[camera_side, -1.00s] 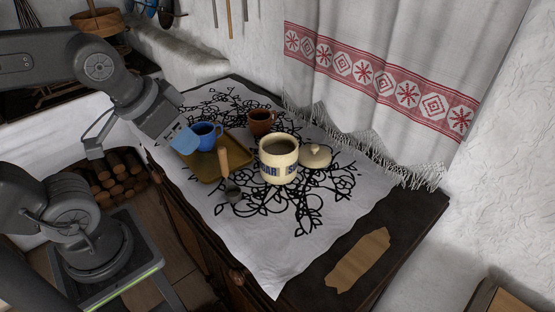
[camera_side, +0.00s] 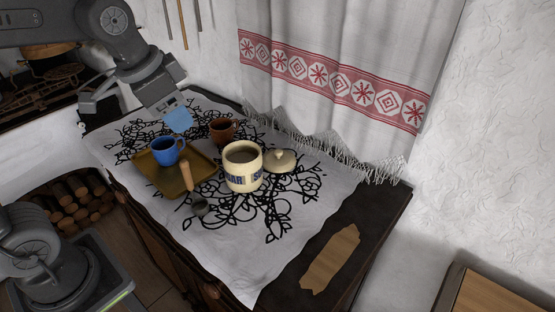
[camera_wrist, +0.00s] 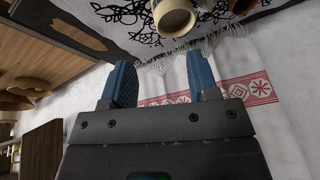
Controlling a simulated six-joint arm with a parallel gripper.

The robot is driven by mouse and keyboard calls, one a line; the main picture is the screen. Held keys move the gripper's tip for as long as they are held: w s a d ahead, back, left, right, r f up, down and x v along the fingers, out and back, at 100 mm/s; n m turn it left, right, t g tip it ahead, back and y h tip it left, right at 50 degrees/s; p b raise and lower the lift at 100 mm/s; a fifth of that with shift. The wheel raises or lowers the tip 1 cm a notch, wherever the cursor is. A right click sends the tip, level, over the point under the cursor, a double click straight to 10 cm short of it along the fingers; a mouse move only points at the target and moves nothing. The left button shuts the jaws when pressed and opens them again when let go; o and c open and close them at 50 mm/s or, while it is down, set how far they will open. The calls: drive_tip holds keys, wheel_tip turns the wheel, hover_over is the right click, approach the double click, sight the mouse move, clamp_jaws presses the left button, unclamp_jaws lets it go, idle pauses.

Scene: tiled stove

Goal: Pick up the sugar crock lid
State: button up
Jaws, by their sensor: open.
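The sugar crock lid (camera_side: 280,161) is cream with a small knob. It lies on the patterned cloth just right of the sugar crock (camera_side: 243,168), touching it or very near. The crock stands upright and uncovered, with dark lettering on its side. My gripper (camera_side: 178,118) is open and empty, in the air above the back left of the cloth, left of the lid and higher. In the wrist view my two blue fingers (camera_wrist: 159,85) are apart with nothing between them. The crock (camera_wrist: 174,18) shows at the top there; I cannot clearly make out the lid.
A blue mug (camera_side: 166,151) stands on a brown tray (camera_side: 205,171). A brown mug (camera_side: 222,130) stands behind the crock. A wooden-handled spoon (camera_side: 187,177) is at the tray's right. A fringed curtain (camera_side: 330,75) hangs behind the lid. The cloth's front right is clear.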

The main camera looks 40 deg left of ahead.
drive_tip(key=w+f+m+g, duration=0.15)
drive_tip(key=w+m, duration=0.35)
drive_tip(key=w, duration=0.9)
drive_tip(key=m+g, duration=0.3)
drive_tip(key=m, duration=0.3)
hover_over(277, 151)
wheel_tip(277, 151, down, 9)
drive_tip(key=f, duration=0.8)
drive_tip(key=shift+a+f, duration=0.15)
drive_tip(key=shift+a, duration=0.05)
drive_tip(key=shift+d+f, duration=0.2)
drive_tip(key=shift+f, duration=2.5)
clamp_jaws()
drive_tip(key=shift+r, duration=0.1)
